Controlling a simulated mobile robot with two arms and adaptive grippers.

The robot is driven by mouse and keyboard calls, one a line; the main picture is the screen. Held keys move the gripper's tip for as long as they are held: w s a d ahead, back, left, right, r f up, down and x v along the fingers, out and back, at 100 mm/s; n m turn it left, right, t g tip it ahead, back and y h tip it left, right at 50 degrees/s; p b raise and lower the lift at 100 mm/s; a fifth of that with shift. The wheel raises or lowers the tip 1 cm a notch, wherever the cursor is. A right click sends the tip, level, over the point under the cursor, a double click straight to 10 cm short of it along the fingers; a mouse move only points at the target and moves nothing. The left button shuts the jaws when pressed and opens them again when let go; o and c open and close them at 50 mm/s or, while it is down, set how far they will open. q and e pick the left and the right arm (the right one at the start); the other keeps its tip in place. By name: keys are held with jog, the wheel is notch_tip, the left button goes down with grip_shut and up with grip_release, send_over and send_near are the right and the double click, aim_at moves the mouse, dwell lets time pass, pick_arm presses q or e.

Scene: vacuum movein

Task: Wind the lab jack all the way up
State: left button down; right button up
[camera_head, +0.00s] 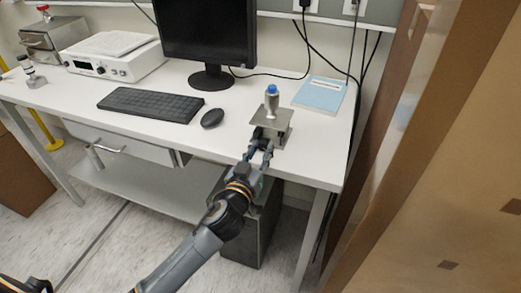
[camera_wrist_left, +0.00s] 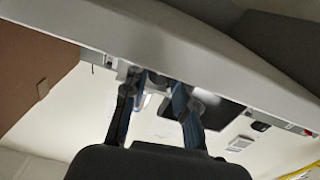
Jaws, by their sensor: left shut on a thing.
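The lab jack (camera_head: 284,133) stands near the right front of the white desk, its square grey top plate level and above the desktop. A metal bottle with a blue cap (camera_head: 271,103) stands upright on that plate. My left gripper (camera_head: 260,146) reaches the jack's front side from below and is shut on what looks like its knob. The knob is mostly hidden by the fingers. In the left wrist view the picture is upside down, and the two fingers (camera_wrist_left: 157,84) sit on either side of a small grey part.
A blue booklet (camera_head: 320,94) lies right of the jack. A mouse (camera_head: 212,118), keyboard (camera_head: 150,104) and monitor (camera_head: 208,35) are to its left. A brown panel (camera_head: 425,150) stands close on the right. The desk's front edge passes just under my gripper.

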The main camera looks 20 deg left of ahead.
pick_arm(q)
jog(key=m, duration=0.3)
jog(key=shift+p, duration=0.3)
jog(key=c, duration=1.1)
grip_release()
jog(key=shift+o, duration=0.2)
jog(key=s, duration=1.2)
jog(key=shift+a, duration=0.2)
